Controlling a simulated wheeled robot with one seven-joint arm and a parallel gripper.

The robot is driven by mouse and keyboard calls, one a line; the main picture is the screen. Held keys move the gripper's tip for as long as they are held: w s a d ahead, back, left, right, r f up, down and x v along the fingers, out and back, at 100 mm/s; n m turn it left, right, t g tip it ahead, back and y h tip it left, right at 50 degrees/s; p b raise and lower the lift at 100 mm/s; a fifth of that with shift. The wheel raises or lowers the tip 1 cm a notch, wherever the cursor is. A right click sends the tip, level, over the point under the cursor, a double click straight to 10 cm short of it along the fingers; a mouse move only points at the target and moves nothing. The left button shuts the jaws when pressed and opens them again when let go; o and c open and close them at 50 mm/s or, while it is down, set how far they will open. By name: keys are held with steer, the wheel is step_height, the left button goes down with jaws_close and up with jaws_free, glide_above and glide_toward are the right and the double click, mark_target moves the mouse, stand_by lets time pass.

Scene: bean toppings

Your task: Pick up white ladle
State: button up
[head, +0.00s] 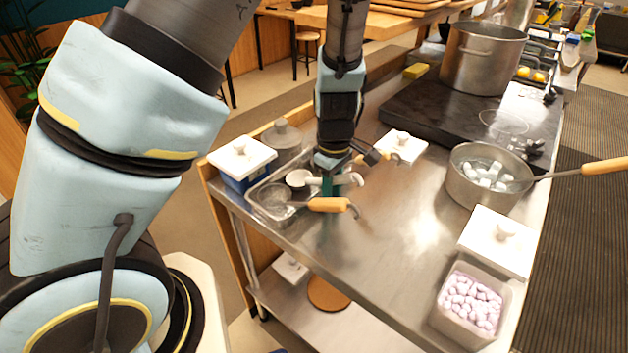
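The white ladle (299,179) rests in a metal tray (254,214) at the left end of the steel counter. Its round bowl faces up, and its pale handle runs right past my gripper. My gripper (329,181) points down at the right side of the tray, overlapping the handle in this view. The fingers are small and partly hidden by the wrist and the ladle, so I cannot tell if they are open, shut or touching the handle. A second ladle with an orange handle (328,204) lies just in front, its metal bowl in the tray.
A white-lidded blue container (242,158) stands left of the tray, and a white lid (403,146) lies to its right. A pan (476,190) with white pieces and a tub of purple beans (468,303) are at right. The counter's front middle is clear.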

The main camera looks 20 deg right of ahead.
jaws_close()
steer(key=shift+r, duration=0.1)
